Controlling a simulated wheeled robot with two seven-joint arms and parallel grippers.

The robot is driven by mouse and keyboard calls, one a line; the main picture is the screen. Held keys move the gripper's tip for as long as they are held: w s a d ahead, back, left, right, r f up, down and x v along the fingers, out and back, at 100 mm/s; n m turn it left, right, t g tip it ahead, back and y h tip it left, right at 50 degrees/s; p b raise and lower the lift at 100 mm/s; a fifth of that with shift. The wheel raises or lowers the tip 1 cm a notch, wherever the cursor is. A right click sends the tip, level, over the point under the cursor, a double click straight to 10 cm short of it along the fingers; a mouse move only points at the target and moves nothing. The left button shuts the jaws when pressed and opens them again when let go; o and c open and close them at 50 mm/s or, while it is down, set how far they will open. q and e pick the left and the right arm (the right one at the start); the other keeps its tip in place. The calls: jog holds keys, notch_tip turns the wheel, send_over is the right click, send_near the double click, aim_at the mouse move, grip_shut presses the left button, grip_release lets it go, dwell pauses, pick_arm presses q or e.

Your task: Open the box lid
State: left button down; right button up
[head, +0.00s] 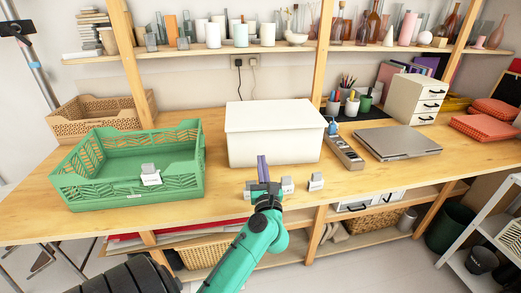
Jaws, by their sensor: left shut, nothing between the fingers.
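The white box (290,150) stands on the wooden table, with its lid (272,116) lying flat and closed on top. My left gripper (262,160) is upright in front of the box's front face, its purple fingers together and empty. The fingertips appear below the lid's front edge. I cannot tell whether they touch the box. The gripper hides a small part of the lower front face. My right gripper is not in view.
A green crate (62,190) stands left of the box, with a small grey-white item (150,175) at it. Small items (316,182) stand near the table's front edge. A grey organizer (345,152) and closed laptop (398,142) are on the right. Shelves with vases are above.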

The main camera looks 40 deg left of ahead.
aim_at(257, 132)
pick_arm(q)
jog(key=p+x, duration=0.1)
jog(key=x, duration=0.7)
jog(key=shift+w+a+r+p, duration=0.2)
jog(key=shift+w+p, duration=0.05)
jog(key=shift+p, duration=0.15)
jog(key=shift+w+a+r, duration=0.1)
jog(key=shift+w+a, duration=0.25)
jog(key=shift+a, duration=0.1)
